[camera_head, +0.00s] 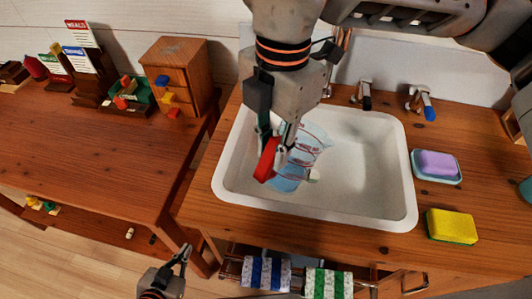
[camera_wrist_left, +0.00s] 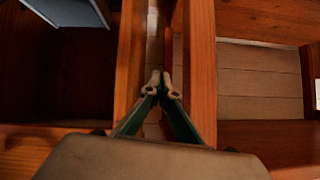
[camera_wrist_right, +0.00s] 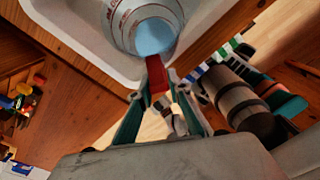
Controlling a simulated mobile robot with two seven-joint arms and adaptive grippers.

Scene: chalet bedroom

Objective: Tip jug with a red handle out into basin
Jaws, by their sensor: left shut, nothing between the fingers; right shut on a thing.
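The clear jug (camera_head: 306,146) with red markings and a red handle (camera_head: 267,160) is over the white basin (camera_head: 370,170), tilted, with blue liquid (camera_head: 288,178) visible at its lower end. My right gripper (camera_head: 282,150) is shut on the red handle. In the right wrist view the handle (camera_wrist_right: 157,78) is between the fingers, and the jug's round end (camera_wrist_right: 145,28) shows the blue over the basin. I cannot tell whether liquid is running out. My left gripper (camera_head: 184,256) is shut and empty, low in front of the wooden furniture; its closed fingertips also show in the left wrist view (camera_wrist_left: 160,84).
A yellow sponge (camera_head: 452,226) and a purple soap (camera_head: 437,164) in a dish lie right of the basin. Taps (camera_head: 421,103) stand behind it. Towels (camera_head: 265,272) hang below the counter. A small wooden cabinet (camera_head: 180,72) and colored blocks stand on the left table.

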